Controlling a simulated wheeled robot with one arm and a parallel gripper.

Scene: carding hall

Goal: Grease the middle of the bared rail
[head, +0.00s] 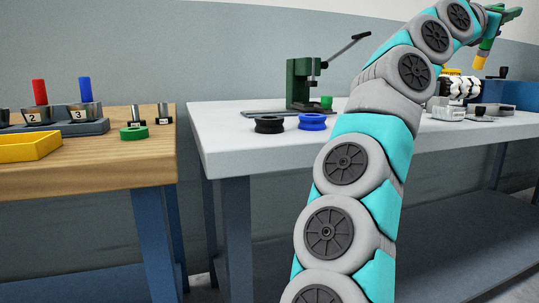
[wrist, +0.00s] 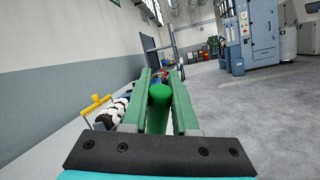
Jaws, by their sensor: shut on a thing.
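My gripper (head: 494,24) is raised at the top right of the head view, above the far right part of the white bench. In the wrist view its two green fingers are shut on a green, round-ended tool (wrist: 160,93). In the head view a yellow end, seemingly the same tool's, points down and is apart from the bench. Below it stand black-and-white rolls (head: 460,87), which also show at the left in the wrist view (wrist: 116,108). I cannot make out the bared rail for certain; my arm hides part of the bench.
On the white bench (head: 228,140) stand a green lever press (head: 298,84), a black spool (head: 269,125) and a blue spool (head: 312,122). A wooden bench (head: 110,175) at left holds a yellow tray (head: 28,147) and a green ring (head: 134,133). A gap separates the benches.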

